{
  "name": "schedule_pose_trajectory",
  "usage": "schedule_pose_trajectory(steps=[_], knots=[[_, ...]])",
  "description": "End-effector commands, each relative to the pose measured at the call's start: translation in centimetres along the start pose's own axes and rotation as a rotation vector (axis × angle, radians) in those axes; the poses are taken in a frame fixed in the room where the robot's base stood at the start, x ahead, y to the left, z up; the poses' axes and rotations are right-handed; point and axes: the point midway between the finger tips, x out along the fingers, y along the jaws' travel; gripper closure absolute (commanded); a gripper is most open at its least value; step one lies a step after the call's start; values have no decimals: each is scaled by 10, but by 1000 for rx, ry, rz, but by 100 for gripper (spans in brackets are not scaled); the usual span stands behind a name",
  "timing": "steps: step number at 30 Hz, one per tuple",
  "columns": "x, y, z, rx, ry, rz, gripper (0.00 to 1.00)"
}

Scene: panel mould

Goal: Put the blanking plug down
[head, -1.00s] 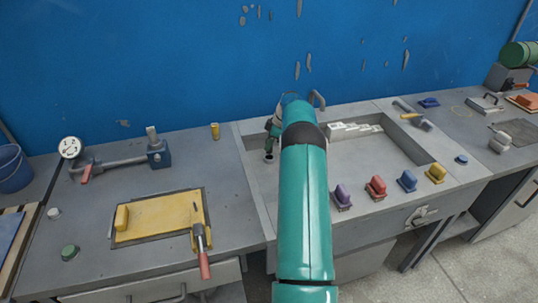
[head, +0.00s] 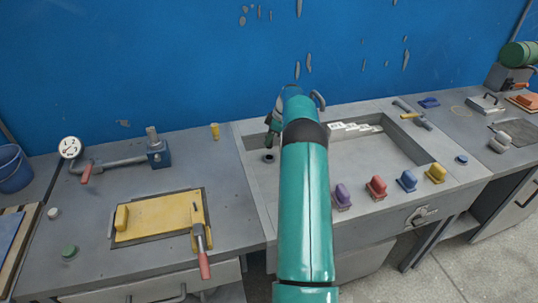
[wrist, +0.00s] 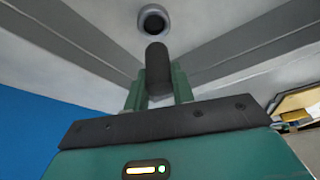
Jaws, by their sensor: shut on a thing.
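The blanking plug (wrist: 158,68) is a dark, round-ended cylinder held between the green fingers of my gripper (wrist: 158,92) in the wrist view. My gripper (head: 272,134) is shut on it. In the head view my gripper is beyond my teal arm, partly hidden, above the left end of the grey basin. A dark round hole (head: 268,156) shows just below the gripper in the head view. The hole also shows in the wrist view (wrist: 153,19), past the plug's end. The plug appears apart from the hole.
Purple (head: 342,197), red (head: 376,188), blue (head: 407,181) and yellow (head: 435,174) handled blocks line the basin's front rim. A yellow plate (head: 158,218) with a clamp (head: 201,250) lies left. A small yellow cylinder (head: 215,131) stands behind. Bare bench top lies between.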

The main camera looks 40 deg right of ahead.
Motion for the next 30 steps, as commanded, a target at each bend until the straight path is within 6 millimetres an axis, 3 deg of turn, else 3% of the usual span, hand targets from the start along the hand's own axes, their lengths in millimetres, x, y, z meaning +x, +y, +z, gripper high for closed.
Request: schedule_pose_trajectory(steps=[8, 23, 30], knots=[[-16, 0, -7, 1, 0, 0, 100], [-17, 0, -7, 0, 0, -1, 100], [-37, -11, 1, -14, -5, -4, 100]])
